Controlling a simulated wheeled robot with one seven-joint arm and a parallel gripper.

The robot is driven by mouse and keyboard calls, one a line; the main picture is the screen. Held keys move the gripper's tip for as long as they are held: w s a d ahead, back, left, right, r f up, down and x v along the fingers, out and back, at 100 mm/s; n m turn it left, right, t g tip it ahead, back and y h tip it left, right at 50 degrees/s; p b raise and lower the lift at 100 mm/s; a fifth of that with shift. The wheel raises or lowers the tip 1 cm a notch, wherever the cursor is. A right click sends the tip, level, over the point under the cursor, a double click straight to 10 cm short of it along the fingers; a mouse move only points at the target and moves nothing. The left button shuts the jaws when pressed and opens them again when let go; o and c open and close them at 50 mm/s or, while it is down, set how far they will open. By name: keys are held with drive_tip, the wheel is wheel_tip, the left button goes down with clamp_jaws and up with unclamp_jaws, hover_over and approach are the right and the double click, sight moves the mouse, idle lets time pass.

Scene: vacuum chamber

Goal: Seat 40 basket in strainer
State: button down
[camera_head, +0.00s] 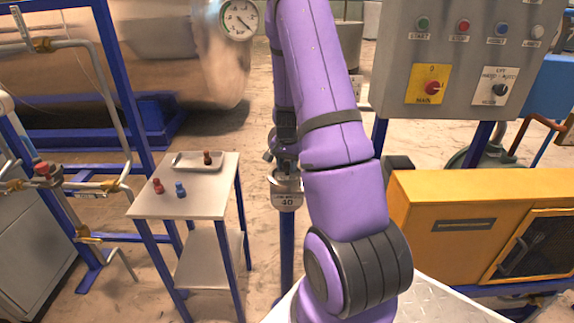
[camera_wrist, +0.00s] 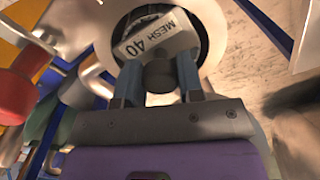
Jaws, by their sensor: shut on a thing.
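The strainer (camera_head: 286,200) is a pale metal body on a blue post, with a plate reading 40; in the wrist view its round pale rim (camera_wrist: 218,35) surrounds a dark opening. The 40 basket shows by its white "MESH 40" tag (camera_wrist: 158,40) and dark knob (camera_wrist: 160,77). My gripper (camera_wrist: 161,84) is shut on the knob, one finger on each side. The tag lies over the dark opening. The basket's body is hidden, so I cannot tell how deep it sits. In the head view my arm partly covers the gripper.
At left, a small table (camera_head: 145,207) bears a tray (camera_head: 186,167) and red and blue knobbed pieces. A control panel (camera_head: 455,60) and yellow cabinet (camera_head: 440,215) stand at right. A red-handled fitting (camera_wrist: 18,85) is close at left in the wrist view.

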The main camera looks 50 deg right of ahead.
drive_tip(key=c, duration=0.8)
unclamp_jaws()
drive_tip(key=shift+o, duration=0.2)
wheel_tip(320, 180, up, 11)
drive_tip(key=a+r+n+t, duration=0.1)
drive_tip(key=a+r+n, duration=0.2)
drive_tip(key=a+r, duration=0.6)
drive_tip(key=s+a+r+n+t, duration=0.2)
drive_tip(key=s+a+r+n, duration=0.25)
drive_tip(key=a+r, duration=0.45)
drive_tip(key=s+a+r+n+t, duration=0.1)
drive_tip(key=s+a+r+n, duration=0.1)
drive_tip(key=s+a, duration=0.4)
drive_tip(key=s+a+r+n+t, duration=0.1)
drive_tip(key=s+a+r+n, duration=0.1)
drive_tip(key=s+a+n, duration=0.3)
drive_tip(key=s+a, duration=0.2)
drive_tip(key=s, duration=0.1)
